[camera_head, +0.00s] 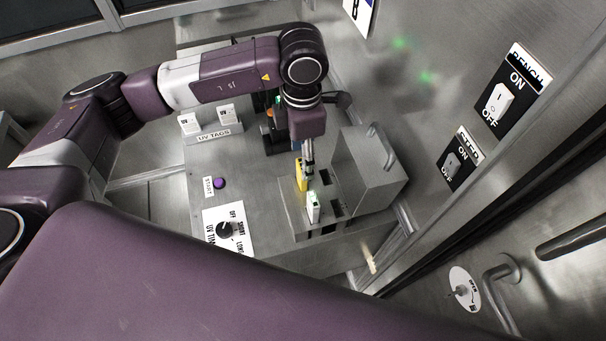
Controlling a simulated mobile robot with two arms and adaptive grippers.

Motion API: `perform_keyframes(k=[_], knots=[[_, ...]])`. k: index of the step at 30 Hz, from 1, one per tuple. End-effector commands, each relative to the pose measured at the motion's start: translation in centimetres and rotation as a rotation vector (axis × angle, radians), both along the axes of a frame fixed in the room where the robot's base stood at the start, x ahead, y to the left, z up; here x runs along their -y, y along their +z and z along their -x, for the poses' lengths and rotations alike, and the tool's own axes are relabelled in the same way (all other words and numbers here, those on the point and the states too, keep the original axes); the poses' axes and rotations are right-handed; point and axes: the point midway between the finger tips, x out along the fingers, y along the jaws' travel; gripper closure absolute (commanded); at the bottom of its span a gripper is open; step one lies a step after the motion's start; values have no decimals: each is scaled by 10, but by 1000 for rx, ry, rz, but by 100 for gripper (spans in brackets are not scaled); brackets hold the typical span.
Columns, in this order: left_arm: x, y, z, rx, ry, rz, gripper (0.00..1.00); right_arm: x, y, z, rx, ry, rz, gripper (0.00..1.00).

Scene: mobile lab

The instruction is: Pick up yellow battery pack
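A yellow battery pack (301,176) stands upright in the far left part of a metal compartment set into the bench. A white pack with a green light (313,208) stands just in front of it in the same compartment. My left gripper (309,174) points down over the compartment, at the right side of the yellow pack and just behind the white one. Its fingers are small and dark here. I cannot tell whether they are open or shut, or whether they touch the yellow pack. My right gripper is not in view.
The compartment's raised metal lid (368,172) stands open to the right of the gripper. A UV TAGS holder (213,134), a purple button (219,183) and a black dial (224,229) are on the bench at left. Wall switches (497,103) are at right.

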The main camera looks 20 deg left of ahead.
Motion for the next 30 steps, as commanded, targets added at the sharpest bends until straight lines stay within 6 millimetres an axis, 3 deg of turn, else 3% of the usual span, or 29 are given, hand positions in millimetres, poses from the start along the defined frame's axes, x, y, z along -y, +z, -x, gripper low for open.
perform_keyframes(k=[4, 9, 17, 30], knots=[[-1, -17, -1, -6, 0, -1, 49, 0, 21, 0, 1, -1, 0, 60], [0, -39, -2, -2, -1, 1, 49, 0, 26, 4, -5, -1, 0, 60], [0, -44, -2, -1, -2, 2, 49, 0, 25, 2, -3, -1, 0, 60], [0, -44, -2, 0, -1, 1, 97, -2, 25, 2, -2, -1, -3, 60]])
